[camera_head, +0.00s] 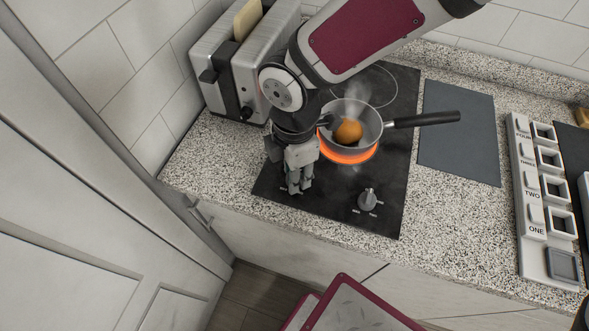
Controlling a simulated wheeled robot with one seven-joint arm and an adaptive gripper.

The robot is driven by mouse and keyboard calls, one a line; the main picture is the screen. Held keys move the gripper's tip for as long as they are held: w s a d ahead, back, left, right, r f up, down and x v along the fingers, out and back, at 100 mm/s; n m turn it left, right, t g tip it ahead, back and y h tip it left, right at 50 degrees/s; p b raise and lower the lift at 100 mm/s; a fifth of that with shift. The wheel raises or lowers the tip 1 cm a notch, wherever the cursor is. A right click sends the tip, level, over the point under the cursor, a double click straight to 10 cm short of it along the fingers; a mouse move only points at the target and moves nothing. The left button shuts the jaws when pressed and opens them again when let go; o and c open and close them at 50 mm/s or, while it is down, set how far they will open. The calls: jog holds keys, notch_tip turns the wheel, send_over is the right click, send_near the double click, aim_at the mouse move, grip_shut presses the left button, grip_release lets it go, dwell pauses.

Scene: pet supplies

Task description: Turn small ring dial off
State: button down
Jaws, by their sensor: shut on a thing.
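The black cooktop (333,201) sits on a speckled counter. A burner ring (346,157) glows orange under a small saucepan (369,118). A round orange-brown item (348,132) is in the pan, and steam rises from it. My gripper (295,186) points down at the cooktop's front left, shut around the left dial, which the fingers hide almost wholly. The right dial (368,199) is grey and stands free at the front right. The outline of another, unlit ring (392,78) shows at the back, partly behind my arm.
A steel toaster (233,66) with bread stands at the back left, close to my arm. The pan's black handle (426,119) reaches right over a dark grey board (459,130). A white numbered rack (533,240) stands at the far right.

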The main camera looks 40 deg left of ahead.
jog(key=c, duration=1.2)
grip_release()
jog(key=shift+c, duration=0.2)
jog(key=shift+r, duration=0.15)
notch_tip(320, 180, up, 12)
